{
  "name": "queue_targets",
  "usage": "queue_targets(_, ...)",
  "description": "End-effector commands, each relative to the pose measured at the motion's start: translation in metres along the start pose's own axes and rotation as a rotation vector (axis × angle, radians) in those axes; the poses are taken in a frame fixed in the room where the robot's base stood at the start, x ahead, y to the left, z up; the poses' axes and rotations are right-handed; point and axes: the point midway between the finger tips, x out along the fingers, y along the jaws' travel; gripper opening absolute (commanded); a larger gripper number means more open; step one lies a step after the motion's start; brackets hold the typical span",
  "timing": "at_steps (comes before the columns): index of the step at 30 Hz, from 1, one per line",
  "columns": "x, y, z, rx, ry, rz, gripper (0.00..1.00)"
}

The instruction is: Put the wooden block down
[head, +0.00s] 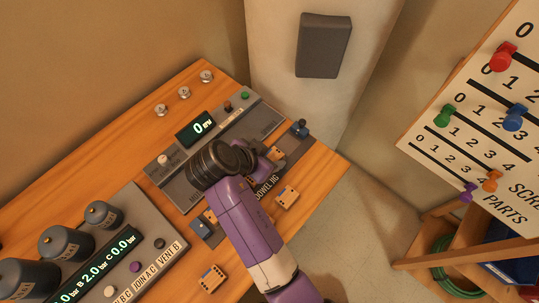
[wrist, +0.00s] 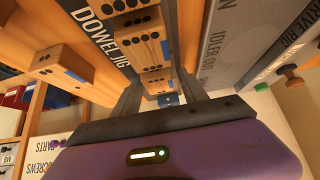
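My gripper (head: 262,163) is low over the dowel jig (head: 264,191), on the wooden bench; my wrist hides its fingers in the head view. In the wrist view, the fingers of my gripper (wrist: 160,80) reach down to a row of light wooden blocks with dark holes. One wooden block (wrist: 145,32) lies near the fingertips, another (wrist: 156,77) shows between the fingers. I cannot tell whether the fingers press on a block. In the head view, one block (head: 274,153) sits toward the jig's far end and another (head: 209,216) at its near end.
Loose blocks lie on the bench beside the jig (head: 287,196) and near the front edge (head: 212,279). A grey panel with a display (head: 195,128) stands just left of the jig. Dark cylinders (head: 60,243) stand at lower left. A pegged board (head: 480,110) is at right.

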Motion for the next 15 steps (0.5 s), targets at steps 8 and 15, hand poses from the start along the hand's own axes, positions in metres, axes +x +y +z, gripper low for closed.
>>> queue_targets(8,0.0,0.0,0.0,-0.001,0.0,0.001,0.57)
queue_targets(15,-0.014,-0.001,-0.001,-0.001,0.001,-0.003,0.57)
